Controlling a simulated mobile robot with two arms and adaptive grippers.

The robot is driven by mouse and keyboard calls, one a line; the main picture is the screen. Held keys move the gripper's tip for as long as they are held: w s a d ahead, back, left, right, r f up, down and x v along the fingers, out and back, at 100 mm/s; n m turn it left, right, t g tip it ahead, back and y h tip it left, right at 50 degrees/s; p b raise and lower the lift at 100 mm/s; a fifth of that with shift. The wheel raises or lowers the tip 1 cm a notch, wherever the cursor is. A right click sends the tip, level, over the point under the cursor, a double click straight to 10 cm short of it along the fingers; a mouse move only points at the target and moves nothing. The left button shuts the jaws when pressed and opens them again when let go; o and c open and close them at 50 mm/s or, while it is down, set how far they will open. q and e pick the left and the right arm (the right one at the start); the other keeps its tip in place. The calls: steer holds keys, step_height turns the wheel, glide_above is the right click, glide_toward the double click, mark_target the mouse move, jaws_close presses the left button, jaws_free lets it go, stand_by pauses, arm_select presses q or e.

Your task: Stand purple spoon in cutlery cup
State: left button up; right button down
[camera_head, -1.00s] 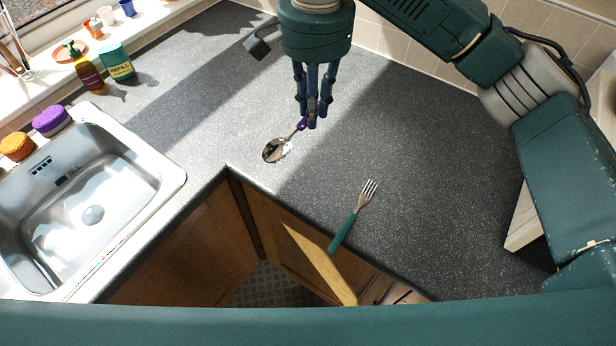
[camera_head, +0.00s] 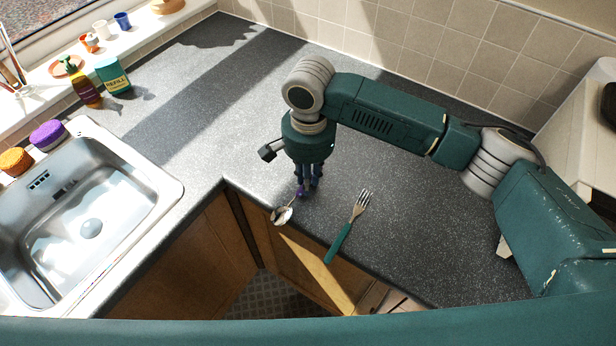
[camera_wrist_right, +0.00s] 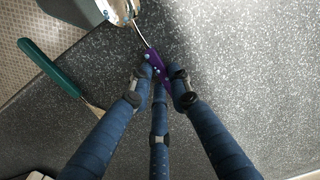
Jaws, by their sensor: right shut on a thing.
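The purple spoon has a shiny metal bowl (camera_head: 282,215) and a purple handle (camera_wrist_right: 154,62). My right gripper (camera_head: 308,187) points down and is shut on the handle, its blue fingers (camera_wrist_right: 161,82) around the purple part in the wrist view. The bowl sticks out toward the counter's front edge; I cannot tell how far above the counter it is. I cannot identify the cutlery cup for certain; a clear glass with sticks (camera_head: 20,86) stands at the far left. My left gripper is not in view.
A green-handled fork (camera_head: 340,240) lies on the grey counter (camera_head: 420,230) right of the spoon. The sink (camera_head: 80,215) is at the left, with purple (camera_head: 47,134) and orange (camera_head: 15,161) sponges. Bottles (camera_head: 112,76) and small cups (camera_head: 122,20) stand at the back left.

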steer(key=shift+f, duration=0.2)
steer(key=c, duration=1.6)
jaws_free()
steer(key=shift+f, duration=0.1)
steer(key=shift+r, duration=0.4)
step_height(320, 180, up, 12)
steer(key=shift+f+b, duration=0.25)
steer(key=shift+b, duration=0.95)
steer(key=shift+f, duration=0.1)
